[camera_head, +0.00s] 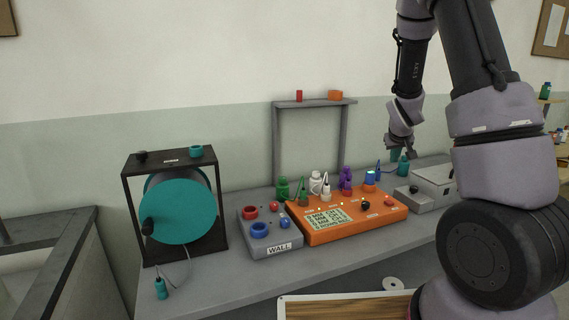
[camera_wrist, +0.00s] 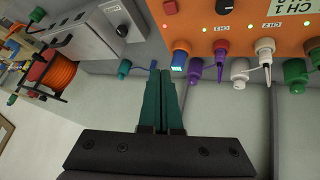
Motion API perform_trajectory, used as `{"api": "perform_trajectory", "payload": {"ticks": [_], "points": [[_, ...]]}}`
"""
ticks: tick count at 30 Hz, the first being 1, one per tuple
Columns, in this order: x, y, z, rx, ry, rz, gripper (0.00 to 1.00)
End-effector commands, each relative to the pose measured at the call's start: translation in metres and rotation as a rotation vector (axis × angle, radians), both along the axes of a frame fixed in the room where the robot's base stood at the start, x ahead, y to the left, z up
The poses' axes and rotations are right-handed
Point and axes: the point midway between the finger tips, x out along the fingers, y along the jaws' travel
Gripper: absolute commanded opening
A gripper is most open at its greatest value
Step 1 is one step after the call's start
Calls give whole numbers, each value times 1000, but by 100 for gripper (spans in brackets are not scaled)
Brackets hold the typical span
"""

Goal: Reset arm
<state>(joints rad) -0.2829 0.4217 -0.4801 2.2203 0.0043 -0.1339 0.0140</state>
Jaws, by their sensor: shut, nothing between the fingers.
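My gripper (camera_head: 408,152) hangs at the end of my arm on the right in the head view, above the back of the bench. In the wrist view my gripper (camera_wrist: 161,80) shows two dark green fingers side by side, shut with nothing between them. The fingertips point toward the orange box (camera_head: 345,219) and the grey box (camera_head: 427,190). A teal connector (camera_wrist: 124,68) and a blue-capped connector (camera_wrist: 179,60) are close to the tips in the wrist view. I cannot tell whether the tips touch anything.
The bench holds a teal reel in a black frame (camera_head: 127,200), a grey block labelled WALL (camera_head: 279,249) and several coloured connectors. A grey stand (camera_head: 277,150) rises at the back. An orange reel (camera_wrist: 62,75) shows at left in the wrist view. The bench front left is mostly clear.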

Motion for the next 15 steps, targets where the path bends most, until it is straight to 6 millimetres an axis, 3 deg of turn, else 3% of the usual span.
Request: {"api": "perform_trajectory", "payload": {"ticks": [1,3,8,15], "points": [[-10,6,23,53,-13,-24,0],[-27,17,47,123,-14,-56,0],[-70,43,103,269,-18,-101,0],[-153,83,176,444,-16,-125,0]]}}
